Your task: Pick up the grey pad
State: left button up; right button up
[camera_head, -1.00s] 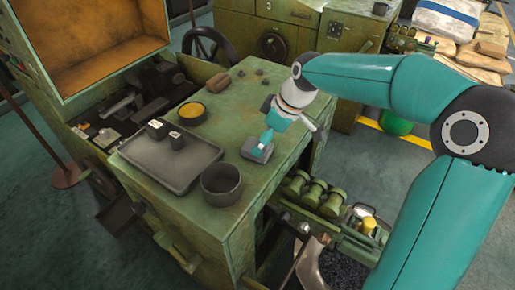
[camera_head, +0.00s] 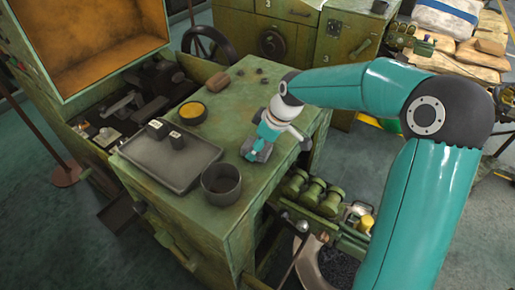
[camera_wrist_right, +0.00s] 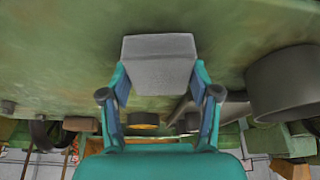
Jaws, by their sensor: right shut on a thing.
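The grey pad (camera_wrist_right: 158,60) is a small block between the two fingers of my right gripper (camera_wrist_right: 158,82) in the right wrist view. The fingers press on its two sides. In the head view the right gripper (camera_head: 257,146) is low over the green bench top, and the grey pad (camera_head: 258,153) is partly hidden by the fingers. I cannot tell whether the pad touches the bench. My left gripper is not in view.
A grey tray (camera_head: 160,172) with two small dark blocks lies left of the gripper. A dark round pot (camera_head: 221,184) stands near the front edge. A yellow-filled bowl (camera_head: 192,112) and a brown roll (camera_head: 218,82) are farther back. Bare green bench top (camera_head: 235,120) lies between.

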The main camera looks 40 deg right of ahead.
jog(key=shift+r, duration=0.1)
notch_tip(320, 180, up, 20)
jog(key=shift+f, duration=0.1)
dwell(0.6)
jog(key=o, duration=0.5)
jog(key=c, duration=0.4)
